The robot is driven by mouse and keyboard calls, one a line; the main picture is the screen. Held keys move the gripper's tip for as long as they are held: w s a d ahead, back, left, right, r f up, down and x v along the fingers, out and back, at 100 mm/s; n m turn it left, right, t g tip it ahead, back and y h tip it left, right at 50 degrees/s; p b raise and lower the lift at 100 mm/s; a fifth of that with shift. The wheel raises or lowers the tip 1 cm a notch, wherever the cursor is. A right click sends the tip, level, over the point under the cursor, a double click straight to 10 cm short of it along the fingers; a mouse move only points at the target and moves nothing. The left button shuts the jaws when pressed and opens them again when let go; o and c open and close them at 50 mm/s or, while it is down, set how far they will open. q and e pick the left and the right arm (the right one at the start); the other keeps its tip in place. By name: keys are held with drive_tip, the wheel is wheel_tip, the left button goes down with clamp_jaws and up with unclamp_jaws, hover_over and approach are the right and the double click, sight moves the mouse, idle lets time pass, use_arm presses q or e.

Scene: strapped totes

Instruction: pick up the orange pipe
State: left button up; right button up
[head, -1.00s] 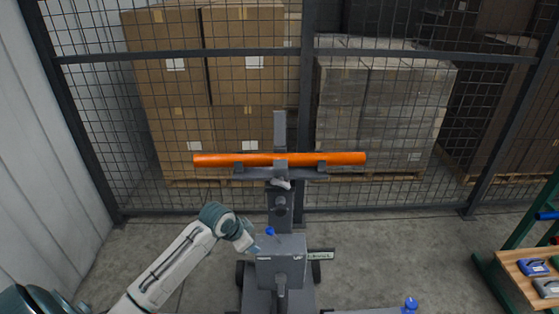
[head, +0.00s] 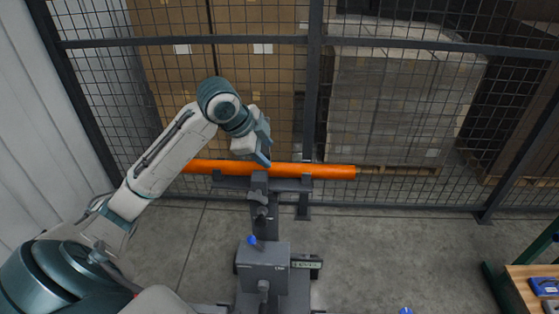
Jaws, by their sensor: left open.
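The orange pipe (head: 318,171) lies level across the grey cradle of a grey stand (head: 265,215) in the middle of the head view. I cannot tell whether the fingers touch the pipe. My right gripper is not in view.
A wire mesh fence (head: 400,120) stands close behind the stand, with stacked boxes (head: 275,105) behind it. A wooden-topped bench (head: 530,290) is at the lower right. The concrete floor right of the stand is mostly clear.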

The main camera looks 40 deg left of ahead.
sight(277, 166)
use_arm(q)
drive_tip(key=shift+w+d+f, duration=0.1)
drive_tip(key=shift+w+f, duration=0.15)
drive_tip(key=f, duration=0.1)
drive_tip(key=f+p, duration=0.1)
drive_tip(key=f, duration=0.1)
drive_tip(key=shift+w+d+p, duration=0.15)
drive_tip(key=shift+w+p, duration=0.15)
drive_tip(key=shift+w, duration=0.05)
drive_tip(key=shift+w+f, duration=0.25)
drive_tip(key=shift+f, duration=0.05)
drive_tip(key=p+x, duration=0.1)
drive_tip(key=x, duration=0.1)
drive_tip(key=p+x, duration=0.2)
drive_tip(key=shift+w, duration=0.2)
drive_tip(key=shift+w+f, duration=0.1)
drive_tip(key=shift+f, duration=0.25)
drive_tip(key=shift+w+f, duration=0.1)
drive_tip(key=shift+f, duration=0.05)
drive_tip(key=c, duration=0.9)
drive_tip(key=shift+c, duration=0.6)
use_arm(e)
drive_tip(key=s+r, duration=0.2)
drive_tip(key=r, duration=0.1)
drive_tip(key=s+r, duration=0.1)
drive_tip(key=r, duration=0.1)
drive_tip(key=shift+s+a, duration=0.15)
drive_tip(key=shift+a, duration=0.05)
